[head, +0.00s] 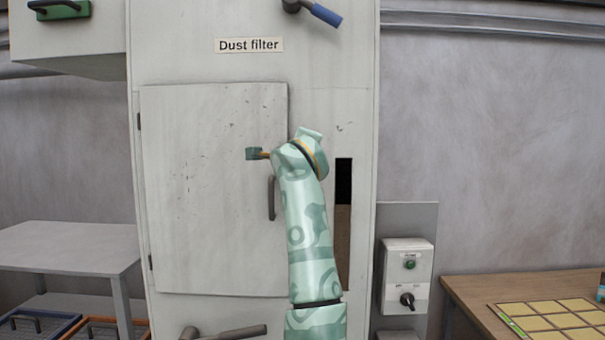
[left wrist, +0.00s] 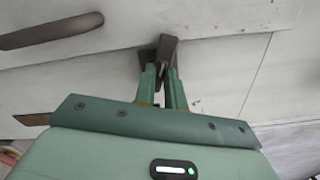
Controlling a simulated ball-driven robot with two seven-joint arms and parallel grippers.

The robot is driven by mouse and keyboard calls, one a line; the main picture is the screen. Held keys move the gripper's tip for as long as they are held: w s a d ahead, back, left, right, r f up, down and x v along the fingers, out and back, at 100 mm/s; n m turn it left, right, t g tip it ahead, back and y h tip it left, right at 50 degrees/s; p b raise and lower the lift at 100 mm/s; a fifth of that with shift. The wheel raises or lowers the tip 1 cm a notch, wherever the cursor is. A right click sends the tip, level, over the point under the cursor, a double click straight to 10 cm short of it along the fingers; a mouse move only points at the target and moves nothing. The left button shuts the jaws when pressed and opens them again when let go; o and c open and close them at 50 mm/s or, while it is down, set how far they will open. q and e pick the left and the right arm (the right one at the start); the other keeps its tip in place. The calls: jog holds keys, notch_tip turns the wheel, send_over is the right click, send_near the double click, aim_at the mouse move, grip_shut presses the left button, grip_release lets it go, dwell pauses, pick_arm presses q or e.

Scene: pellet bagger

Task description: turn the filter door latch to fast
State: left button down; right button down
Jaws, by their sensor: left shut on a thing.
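The filter door (head: 215,190) is a pale panel on the dust filter cabinet (head: 335,105) and looks closed. Its dark handle (head: 271,198) stands upright near the door's right edge; it also shows in the left wrist view (left wrist: 50,31). My left gripper (left wrist: 167,72) is shut on the small dark latch (left wrist: 167,48) at the door's edge, above the handle. I cannot tell clearly which way the latch points. My right gripper is in neither view.
A dark slot (head: 343,182) opens in the cabinet to the right of my arm. A control box (head: 405,276) with a green button and black knob stands farther right. A grey lever (head: 225,332) sits below the door, and a blue-handled lever (head: 325,14) is above.

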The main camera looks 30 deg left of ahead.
pick_arm(q)
jog(key=shift+f+n+b, duration=0.15)
jog(key=shift+n+b, duration=1.45)
jog(key=shift+n, duration=0.4)
jog(key=c, duration=1.5)
grip_release()
jog(key=shift+a, duration=0.1)
jog(key=shift+o, duration=0.2)
jog(key=b+v, duration=0.3)
jog(key=v, duration=1.3)
jog(key=shift+s, duration=0.15)
